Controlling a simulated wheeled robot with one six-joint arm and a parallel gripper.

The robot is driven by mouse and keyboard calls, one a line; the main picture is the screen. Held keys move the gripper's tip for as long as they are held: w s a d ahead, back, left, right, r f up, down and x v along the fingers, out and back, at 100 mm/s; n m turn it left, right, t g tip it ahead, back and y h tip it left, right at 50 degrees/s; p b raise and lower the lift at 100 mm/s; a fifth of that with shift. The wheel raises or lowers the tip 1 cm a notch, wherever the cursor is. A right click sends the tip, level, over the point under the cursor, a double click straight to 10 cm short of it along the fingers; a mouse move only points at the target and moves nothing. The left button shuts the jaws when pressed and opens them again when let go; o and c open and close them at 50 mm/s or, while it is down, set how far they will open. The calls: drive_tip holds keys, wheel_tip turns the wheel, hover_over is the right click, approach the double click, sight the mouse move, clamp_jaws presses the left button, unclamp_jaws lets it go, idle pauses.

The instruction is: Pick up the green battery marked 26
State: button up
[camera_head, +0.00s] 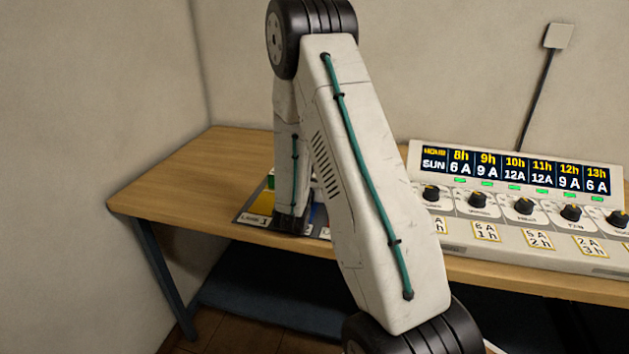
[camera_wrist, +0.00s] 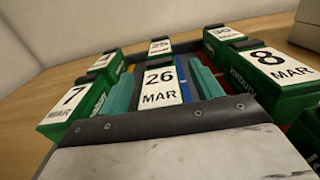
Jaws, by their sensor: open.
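The battery marked 26 MAR (camera_wrist: 161,86) shows its white top label in the wrist view, near the middle. Its green sides are mostly hidden. My gripper (camera_wrist: 164,83) is open, with one teal finger on each side of this battery. The fingers look apart from it, though I cannot tell the exact gaps. The dark edge of my gripper covers the near side. In the head view my arm hides the gripper and most of the batteries; only a bit of green shows beside it.
Green batteries marked 7 (camera_wrist: 70,104) and 8 (camera_wrist: 272,70) stand close at left and right. Others stand behind, including one (camera_wrist: 160,47) straight beyond. The wooden table (camera_head: 175,185) is bare at left. A console with knobs and a display (camera_head: 515,172) fills the right side.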

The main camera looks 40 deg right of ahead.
drive_tip(key=shift+w+d, duration=0.25)
drive_tip(key=shift+d, duration=0.15)
drive_tip(key=shift+c, duration=0.4)
clamp_jaws()
drive_tip(key=shift+r, duration=0.1)
